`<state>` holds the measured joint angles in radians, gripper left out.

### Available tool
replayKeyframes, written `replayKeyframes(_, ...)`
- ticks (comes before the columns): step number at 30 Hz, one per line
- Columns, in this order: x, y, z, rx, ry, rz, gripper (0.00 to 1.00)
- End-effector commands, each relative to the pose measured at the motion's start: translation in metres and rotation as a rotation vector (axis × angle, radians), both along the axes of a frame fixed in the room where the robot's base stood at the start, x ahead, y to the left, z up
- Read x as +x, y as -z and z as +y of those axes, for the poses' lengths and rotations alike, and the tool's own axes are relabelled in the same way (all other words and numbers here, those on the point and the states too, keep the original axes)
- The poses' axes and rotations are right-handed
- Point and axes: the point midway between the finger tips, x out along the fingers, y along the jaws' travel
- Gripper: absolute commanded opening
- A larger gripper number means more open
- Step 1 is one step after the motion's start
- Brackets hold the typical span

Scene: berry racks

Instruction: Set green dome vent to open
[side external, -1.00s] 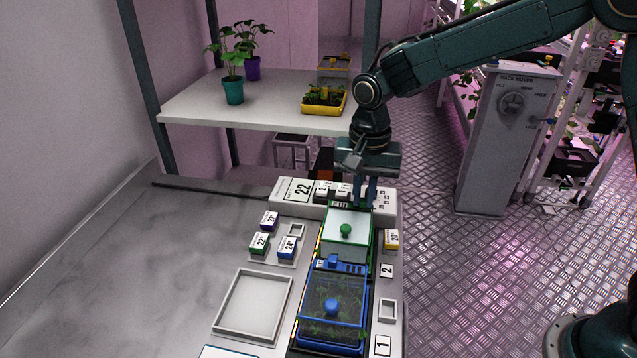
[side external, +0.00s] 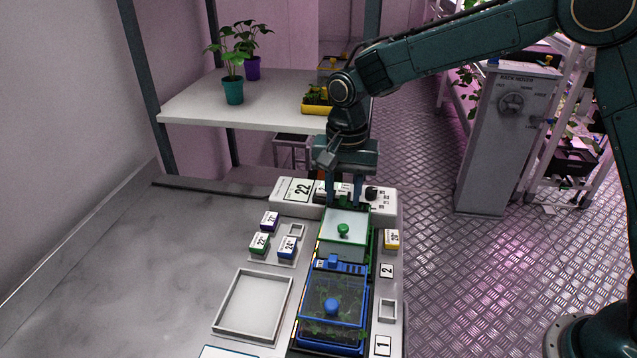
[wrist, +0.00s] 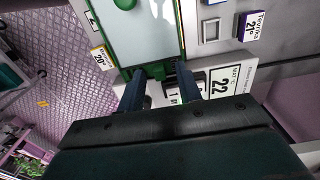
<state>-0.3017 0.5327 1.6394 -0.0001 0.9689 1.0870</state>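The green dome (side external: 344,246) has a pale, clear top and a round green knob, and sits at the back of the tray row. It also shows in the wrist view (wrist: 150,38), at the top. Its vent strip (wrist: 158,72) is at the dome's far edge, dark and partly hidden by my fingers; I cannot read the slider's position. My gripper (side external: 343,198) is low at that far edge, pointing down. In the wrist view my gripper (wrist: 160,88) has its fingers apart on either side of the vent strip, with nothing clearly held.
A blue dome (side external: 333,300) with a blue vent tab stands in front of the green one. A white panel (side external: 300,190) with number cards and a dark knob lies close behind my fingers. Small labelled blocks and an empty white tray (side external: 252,305) are at left.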

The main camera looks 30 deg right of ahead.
Motion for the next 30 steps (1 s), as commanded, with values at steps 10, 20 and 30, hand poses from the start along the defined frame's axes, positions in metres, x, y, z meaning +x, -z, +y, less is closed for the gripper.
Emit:
replayKeyframes(10, 0.000, -0.001, 0.000, 0.000, 0.000, 0.000, 0.35)
replayKeyframes(20, 0.000, -0.027, 0.000, 0.001, 0.000, -0.004, 0.35)
replayKeyframes(30, 0.001, -0.084, 0.000, 0.001, 0.000, -0.004, 0.35)
